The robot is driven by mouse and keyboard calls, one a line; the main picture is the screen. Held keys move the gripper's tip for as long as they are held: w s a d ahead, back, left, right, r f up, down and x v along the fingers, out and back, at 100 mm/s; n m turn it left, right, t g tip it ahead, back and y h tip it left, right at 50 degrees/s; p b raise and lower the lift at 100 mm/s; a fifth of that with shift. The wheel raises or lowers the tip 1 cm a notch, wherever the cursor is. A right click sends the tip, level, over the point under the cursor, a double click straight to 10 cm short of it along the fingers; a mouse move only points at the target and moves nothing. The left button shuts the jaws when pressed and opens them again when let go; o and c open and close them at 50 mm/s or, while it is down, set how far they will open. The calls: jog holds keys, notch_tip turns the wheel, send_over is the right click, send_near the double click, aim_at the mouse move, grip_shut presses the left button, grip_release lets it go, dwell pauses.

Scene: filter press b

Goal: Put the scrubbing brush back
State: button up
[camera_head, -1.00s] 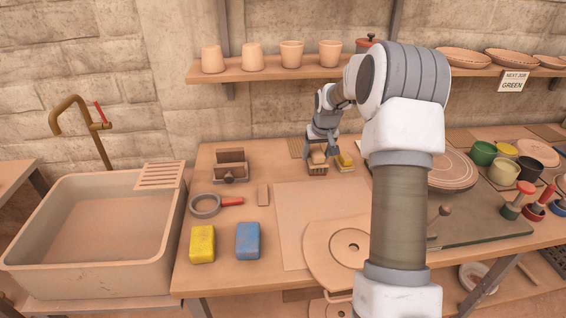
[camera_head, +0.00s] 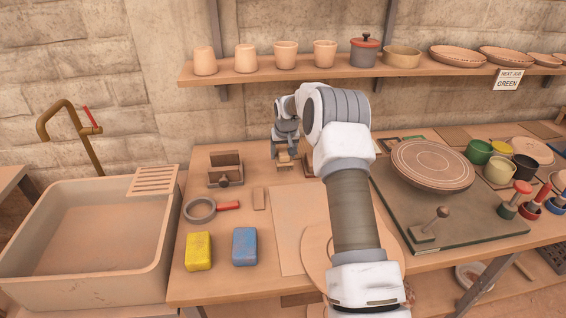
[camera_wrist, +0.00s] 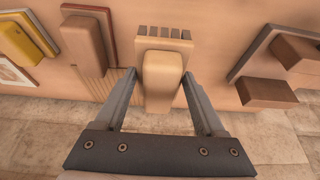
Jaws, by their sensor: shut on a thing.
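The scrubbing brush (camera_wrist: 162,72) is a pale wooden block with a row of short tufts or slots at its far end in the wrist view. My gripper (camera_wrist: 159,76) is shut on it, one finger on each side. In the head view the brush (camera_head: 284,159) shows small and pale under my gripper (camera_head: 284,152), near the back of the table. I cannot tell whether it touches the table. A ribbed patch (camera_wrist: 97,86) lies on the tabletop left of the brush in the wrist view, partly hidden by a brown block.
A wooden stand (camera_head: 225,170) is left of my gripper in the head view. A pan (camera_head: 200,209), yellow sponge (camera_head: 198,251) and blue sponge (camera_head: 245,246) lie in front.

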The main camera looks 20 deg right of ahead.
jog(key=shift+f, duration=2)
jog(key=shift+f, duration=0.1)
jog(key=o, duration=1.3)
